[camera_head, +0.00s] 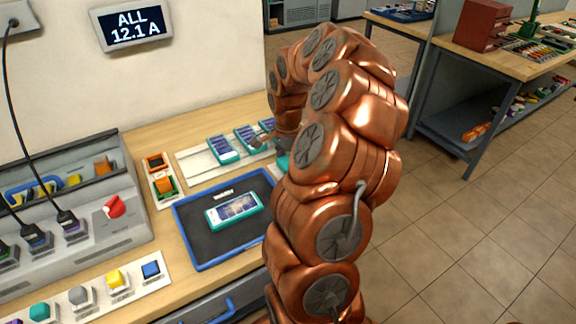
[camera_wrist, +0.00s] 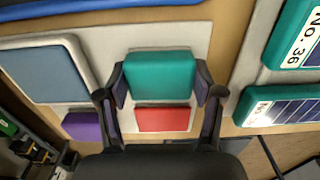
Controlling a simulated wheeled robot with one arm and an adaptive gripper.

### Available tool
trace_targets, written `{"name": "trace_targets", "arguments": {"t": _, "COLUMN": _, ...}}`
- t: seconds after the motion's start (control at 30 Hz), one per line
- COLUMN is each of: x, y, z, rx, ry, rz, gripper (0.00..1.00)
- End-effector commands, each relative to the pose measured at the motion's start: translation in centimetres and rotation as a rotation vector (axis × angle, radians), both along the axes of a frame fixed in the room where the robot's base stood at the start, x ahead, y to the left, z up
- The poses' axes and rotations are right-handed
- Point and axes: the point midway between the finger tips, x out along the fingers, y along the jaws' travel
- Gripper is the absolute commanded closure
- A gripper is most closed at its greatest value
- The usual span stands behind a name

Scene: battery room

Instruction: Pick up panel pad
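In the wrist view a teal block (camera_wrist: 160,76) lies on a white plate, with a smaller red block (camera_wrist: 162,119) just below it. My gripper (camera_wrist: 160,85) has its two fingers spread on the left and right sides of the teal block, very close to it. I cannot tell whether they touch it or press on it. No thing is marked as the panel pad. A teal-framed device with a screen (camera_head: 234,207) lies on a dark, blue-rimmed tray (camera_head: 190,240).
A blue-grey pad (camera_wrist: 45,72) and purple block (camera_wrist: 82,126) are to the left. Teal-framed panels, one labelled No. 36 (camera_wrist: 292,38), are to the right. A grey console (camera_head: 95,243) with a red knob fills the left.

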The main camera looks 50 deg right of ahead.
Motion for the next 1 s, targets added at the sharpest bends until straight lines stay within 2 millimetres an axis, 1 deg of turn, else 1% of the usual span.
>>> {"name": "trace_targets", "arguments": {"t": 0.03, "x": 0.0, "y": 0.0, "z": 0.0, "rx": 0.0, "ry": 0.0, "rz": 0.0, "gripper": 0.43}}
{"name": "trace_targets", "arguments": {"t": 0.2, "x": 0.0, "y": 0.0, "z": 0.0, "rx": 0.0, "ry": 0.001, "rz": 0.0, "gripper": 0.6}}
{"name": "trace_targets", "arguments": {"t": 0.3, "x": 0.0, "y": 0.0, "z": 0.0, "rx": 0.0, "ry": 0.001, "rz": 0.0, "gripper": 0.69}}
{"name": "trace_targets", "arguments": {"t": 0.53, "x": 0.0, "y": 0.0, "z": 0.0, "rx": 0.0, "ry": 0.0, "rz": 0.0, "gripper": 0.69}}
{"name": "trace_targets", "arguments": {"t": 0.67, "x": 0.0, "y": 0.0, "z": 0.4, "rx": -0.001, "ry": 0.001, "rz": 0.0, "gripper": 0.69}}
{"name": "trace_targets", "arguments": {"t": 1.0, "x": 0.1, "y": -0.1, "z": 3.2, "rx": -0.003, "ry": -0.001, "rz": -0.001, "gripper": 0.69}}
